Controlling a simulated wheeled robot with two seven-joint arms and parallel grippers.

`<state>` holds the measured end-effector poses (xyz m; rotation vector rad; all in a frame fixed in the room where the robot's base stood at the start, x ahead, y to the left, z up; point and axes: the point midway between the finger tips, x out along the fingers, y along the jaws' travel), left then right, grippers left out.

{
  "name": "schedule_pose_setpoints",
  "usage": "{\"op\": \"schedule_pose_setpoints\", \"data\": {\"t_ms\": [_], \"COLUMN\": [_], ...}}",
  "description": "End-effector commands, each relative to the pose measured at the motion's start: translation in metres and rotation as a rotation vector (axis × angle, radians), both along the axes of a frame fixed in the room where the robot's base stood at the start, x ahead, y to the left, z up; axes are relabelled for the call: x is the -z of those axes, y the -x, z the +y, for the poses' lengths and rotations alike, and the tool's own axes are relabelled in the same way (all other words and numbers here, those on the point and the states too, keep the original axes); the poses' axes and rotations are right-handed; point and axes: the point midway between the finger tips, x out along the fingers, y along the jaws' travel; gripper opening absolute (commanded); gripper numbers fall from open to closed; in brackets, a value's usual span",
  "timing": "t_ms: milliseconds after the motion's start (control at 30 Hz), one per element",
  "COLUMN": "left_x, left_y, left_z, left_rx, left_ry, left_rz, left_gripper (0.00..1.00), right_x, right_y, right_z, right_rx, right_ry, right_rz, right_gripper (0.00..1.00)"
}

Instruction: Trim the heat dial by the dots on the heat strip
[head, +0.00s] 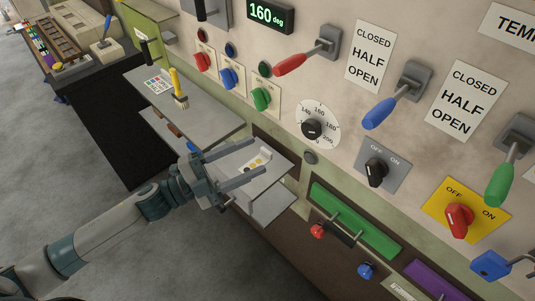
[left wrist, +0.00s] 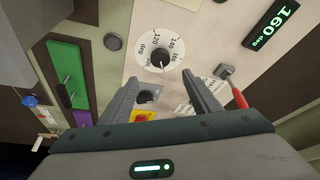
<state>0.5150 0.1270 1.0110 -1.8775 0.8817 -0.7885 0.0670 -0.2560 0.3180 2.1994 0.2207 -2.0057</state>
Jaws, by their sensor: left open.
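The heat dial (head: 312,129) is a black knob on a round white scale marked in degrees, on the pale wall panel. A pale strip with yellow and dark dots (head: 256,161), which looks like the heat strip, lies on a grey tray below and left of the dial. My left gripper (head: 258,158) is open and empty, its fingers spread in front of that tray, apart from the dial. It also shows in the left wrist view (left wrist: 160,82). My right gripper is not in view.
A green display (head: 268,13) reads 160 deg. Red (head: 306,57), blue (head: 392,101) and green (head: 503,178) levers stick out from the wall. A black on-off switch (head: 376,172) sits right of the dial. A brush (head: 179,90) stands on a grey shelf at left.

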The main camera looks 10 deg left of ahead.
Motion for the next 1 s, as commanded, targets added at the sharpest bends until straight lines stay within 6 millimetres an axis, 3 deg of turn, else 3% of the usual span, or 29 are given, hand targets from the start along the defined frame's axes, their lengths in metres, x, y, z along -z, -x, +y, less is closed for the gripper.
{"op": "schedule_pose_setpoints", "data": {"t_ms": [300, 1000], "left_x": [0.004, 0.004], "left_y": [0.013, 0.014], "left_z": [0.021, 0.021], "left_rx": [0.0, -0.001], "left_ry": [-0.001, -0.001], "left_rz": [-0.002, 0.0], "left_gripper": [0.57, 0.57], "right_x": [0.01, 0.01], "right_y": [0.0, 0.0], "right_z": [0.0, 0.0], "right_rx": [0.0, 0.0], "right_ry": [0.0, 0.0], "right_rz": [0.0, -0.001], "right_gripper": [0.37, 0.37]}}
